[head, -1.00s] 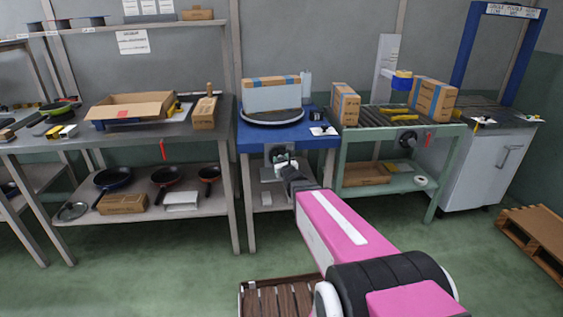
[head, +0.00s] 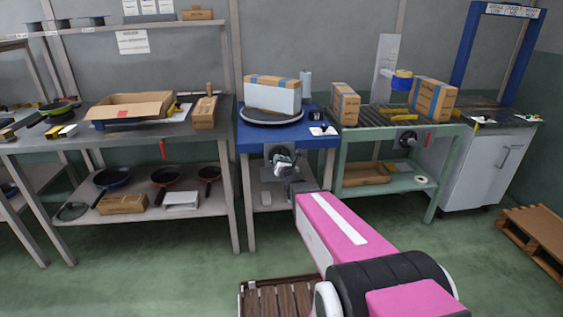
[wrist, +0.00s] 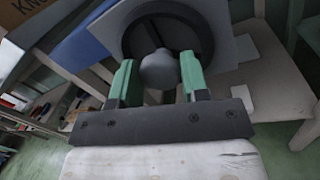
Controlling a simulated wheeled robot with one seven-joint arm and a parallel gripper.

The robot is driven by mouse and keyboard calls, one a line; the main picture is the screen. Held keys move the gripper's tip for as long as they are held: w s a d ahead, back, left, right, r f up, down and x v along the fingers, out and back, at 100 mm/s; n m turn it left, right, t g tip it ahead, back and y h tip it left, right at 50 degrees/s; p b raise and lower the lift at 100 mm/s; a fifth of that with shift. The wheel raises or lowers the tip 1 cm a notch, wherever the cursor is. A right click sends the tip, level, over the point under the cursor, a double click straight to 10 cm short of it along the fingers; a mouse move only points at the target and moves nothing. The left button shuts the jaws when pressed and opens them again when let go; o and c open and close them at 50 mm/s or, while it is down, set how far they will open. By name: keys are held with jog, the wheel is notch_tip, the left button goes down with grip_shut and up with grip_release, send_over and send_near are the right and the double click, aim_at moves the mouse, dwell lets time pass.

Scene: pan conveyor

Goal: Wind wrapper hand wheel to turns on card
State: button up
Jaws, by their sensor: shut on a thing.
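The wrapper's hand wheel (wrist: 142,18) is a dark round wheel on a grey plate at the front of the blue wrapper table (head: 247,143). My gripper (wrist: 160,76) has its green fingers shut on the wheel's round grey knob (wrist: 160,69). In the head view my gripper (head: 283,163) is at the wheel, covering part of it. A carton (head: 272,96) partly wrapped in white stands on the round dark turntable (head: 258,121). A small card (head: 323,131) lies at the right of the blue table top; its writing is too small to read.
A roller conveyor (head: 385,118) with cartons stands to the right, with another crank on its front. A workbench (head: 75,144) with an open carton is to the left. A wooden pallet (head: 270,297) lies on the floor near me.

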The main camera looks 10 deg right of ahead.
jog(key=n+h, duration=0.1)
jog(key=n, duration=0.8)
jog(key=n+g+h, duration=0.1)
jog(key=n, duration=0.9)
jog(key=n+g+h, duration=0.1)
jog(key=n+h, duration=0.1)
jog(key=n, duration=0.7)
jog(key=shift+a+n, duration=0.25)
jog(key=shift+n, duration=0.05)
dwell(0.8)
jog(key=shift+f, duration=0.1)
dwell(0.3)
jog(key=o, duration=0.9)
